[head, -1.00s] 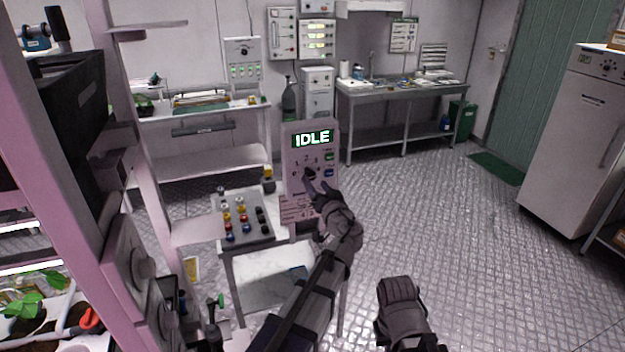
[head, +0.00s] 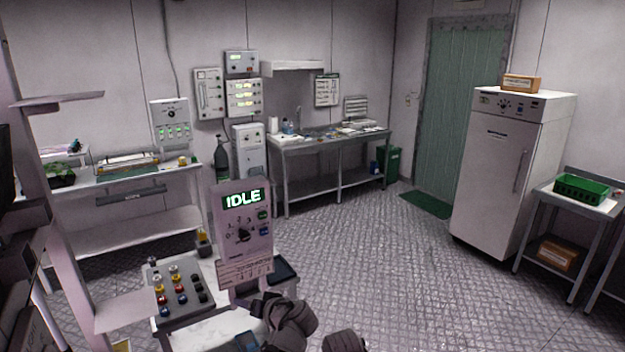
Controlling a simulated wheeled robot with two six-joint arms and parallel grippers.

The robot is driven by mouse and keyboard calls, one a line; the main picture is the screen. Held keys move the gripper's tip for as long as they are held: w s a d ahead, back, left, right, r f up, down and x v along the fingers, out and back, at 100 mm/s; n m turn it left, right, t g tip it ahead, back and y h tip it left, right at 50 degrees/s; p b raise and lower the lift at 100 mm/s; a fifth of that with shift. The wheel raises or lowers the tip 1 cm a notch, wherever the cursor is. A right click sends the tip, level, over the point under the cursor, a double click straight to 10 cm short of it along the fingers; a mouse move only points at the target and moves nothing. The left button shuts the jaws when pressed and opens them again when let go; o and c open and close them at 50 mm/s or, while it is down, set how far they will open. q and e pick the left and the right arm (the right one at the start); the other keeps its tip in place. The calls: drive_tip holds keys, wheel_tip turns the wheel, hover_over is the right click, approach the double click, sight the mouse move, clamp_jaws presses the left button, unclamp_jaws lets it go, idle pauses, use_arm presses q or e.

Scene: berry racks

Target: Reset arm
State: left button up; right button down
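A pale control panel (head: 242,242) stands upright on a small cart, with a lit screen (head: 243,197) reading "IDLE", a black dial (head: 243,235) and small buttons. My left gripper (head: 268,310) is at the bottom edge, just below and right of the panel and apart from its dial. Its fingers are foreshortened, so I cannot tell whether they are open. Only the top of my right arm's end (head: 344,342) shows at the bottom edge; its fingers are out of view.
A tray of coloured knobs or caps (head: 178,290) sits on the cart left of the panel. A bench (head: 330,140), a white cabinet (head: 505,170) and a side table with a green crate (head: 582,190) stand farther back. The floor at centre right is clear.

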use_arm(q)
drive_tip(key=s+d+f+m+g+h, duration=0.2)
drive_tip(key=s+d+f+g+h, duration=0.1)
drive_tip(key=s, duration=0.7)
drive_tip(key=s+d+f+m+g+h, duration=0.3)
drive_tip(key=s+d+f+g, duration=0.3)
drive_tip(key=s, duration=0.5)
drive_tip(key=d+f+h, duration=0.1)
drive_tip(key=d+f, duration=0.1)
drive_tip(key=d, duration=0.1)
drive_tip(key=shift+d+f+m+h, duration=0.25)
drive_tip(key=shift+m+h, duration=0.05)
